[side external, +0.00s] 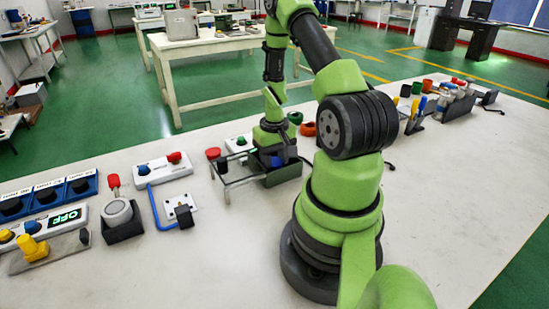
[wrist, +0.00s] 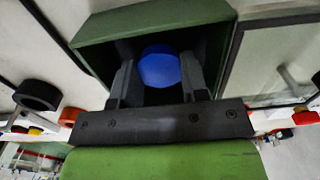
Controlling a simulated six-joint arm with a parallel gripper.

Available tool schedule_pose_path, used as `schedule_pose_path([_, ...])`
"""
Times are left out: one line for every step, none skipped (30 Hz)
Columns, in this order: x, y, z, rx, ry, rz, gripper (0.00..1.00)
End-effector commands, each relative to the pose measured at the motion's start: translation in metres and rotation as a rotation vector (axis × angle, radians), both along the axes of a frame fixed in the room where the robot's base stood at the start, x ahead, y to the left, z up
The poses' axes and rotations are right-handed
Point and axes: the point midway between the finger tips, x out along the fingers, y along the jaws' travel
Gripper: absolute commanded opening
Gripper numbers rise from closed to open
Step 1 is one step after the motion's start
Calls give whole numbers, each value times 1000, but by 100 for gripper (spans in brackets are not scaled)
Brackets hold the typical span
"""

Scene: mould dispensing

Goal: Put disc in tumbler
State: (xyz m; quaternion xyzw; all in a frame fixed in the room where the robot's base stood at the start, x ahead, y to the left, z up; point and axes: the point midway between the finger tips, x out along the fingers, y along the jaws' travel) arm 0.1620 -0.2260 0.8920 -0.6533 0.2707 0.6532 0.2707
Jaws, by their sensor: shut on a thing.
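My gripper (wrist: 163,82) points down into a dark green open box (wrist: 97,45). Its two dark fingers are closed on a round blue disc (wrist: 159,67), which sits between them inside the box. In the side view my gripper (side external: 275,160) is low at the same green box (side external: 284,178), and the arm hides most of the disc.
A metal-framed fixture (side external: 235,182) adjoins the box on the left. A green ring (side external: 295,117) and an orange ring (side external: 308,129) lie just behind. Switch panels (side external: 45,220) and a red-knobbed device (side external: 120,215) fill the left. The front table is clear.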

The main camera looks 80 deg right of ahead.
Motion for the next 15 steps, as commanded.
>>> schedule_pose_path([0, 0, 0, 0, 0, 0, 24])
schedule_pose_path([0, 0, 0, 0, 0, 0, 24])
schedule_pose_path([0, 0, 0, 0, 0, 0, 24])
schedule_pose_path([0, 0, 0, 0, 0, 0, 24])
schedule_pose_path([0, 0, 0, 0, 0, 0, 24])
schedule_pose_path([0, 0, 0, 0, 0, 0, 24])
schedule_pose_path([0, 0, -1, 0, 0, 0, 24])
schedule_pose_path([0, 0, -1, 0, 0, 0, 24])
schedule_pose_path([0, 0, -1, 0, 0, 0, 24])
schedule_pose_path([0, 0, -2, 0, 0, 0, 24])
schedule_pose_path([0, 0, -2, 0, 0, 0, 24])
schedule_pose_path([0, 0, -3, 0, 0, 0, 24])
schedule_pose_path([0, 0, -3, 0, 0, 0, 24])
schedule_pose_path([0, 0, -3, 0, 0, 0, 24])
schedule_pose_path([0, 0, -4, 0, 0, 0, 24])
